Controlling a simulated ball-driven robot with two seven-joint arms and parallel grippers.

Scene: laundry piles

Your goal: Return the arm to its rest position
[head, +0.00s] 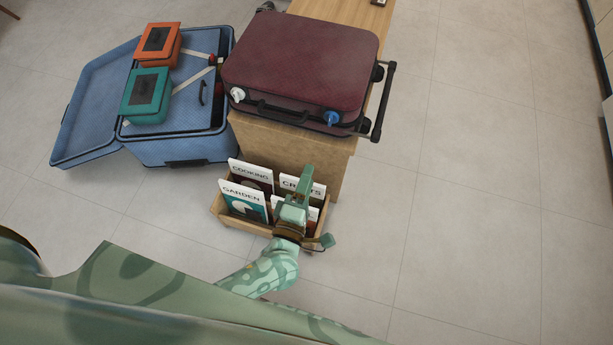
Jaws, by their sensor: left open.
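My left arm (270,274), in a pale green patterned cover, reaches up from the bottom of the head view. My left gripper (314,212) is open, with nothing visible between its fingers. It is over or in front of the right side of a wooden magazine box (243,223) and covers part of it. The exact gap between them cannot be told. The box holds upright magazines, among them a garden one (241,201), a cooking one (250,173) and a crafts one (300,187). My right gripper is not in view.
A maroon suitcase (298,60) lies on a wooden bench (341,13) behind the box. An open blue suitcase (96,98) on the floor at the left bears an orange case (157,44) and a green case (145,95). The tiled floor (470,190) at the right is clear.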

